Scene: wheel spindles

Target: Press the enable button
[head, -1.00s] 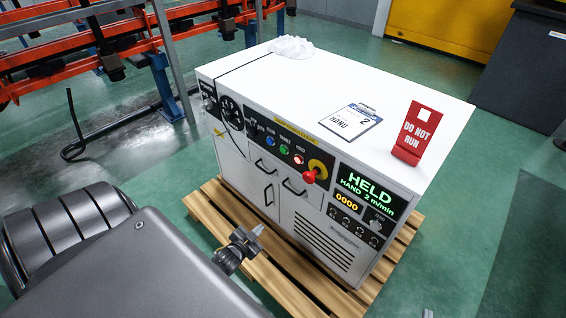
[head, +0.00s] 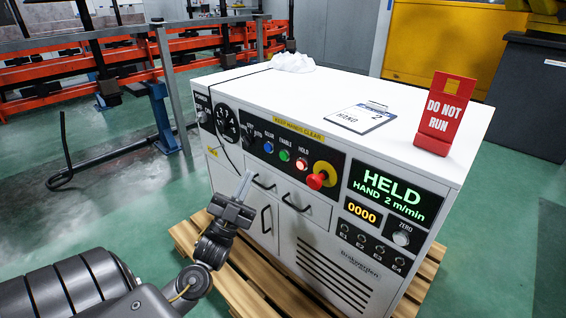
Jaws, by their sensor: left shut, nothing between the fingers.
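The green enable button (head: 284,155) sits on the black control panel of the white cabinet (head: 225,163). The blue button (head: 268,147) is to its left and the lit red hold button (head: 301,164) to its right. My left gripper (head: 244,184) is shut and empty, in front of the cabinet's doors, below and left of the green button and apart from it. My right gripper is not in view. The display (head: 393,193) reads HELD, HAND 2 m/min.
A red mushroom stop button (head: 316,181) on a yellow ring sticks out right of the hold button. A red DO NOT RUN sign (head: 444,113), a clipboard (head: 362,117) and a white crumpled cloth (head: 293,62) are on the cabinet top. The cabinet stands on a wooden pallet (head: 184,238).

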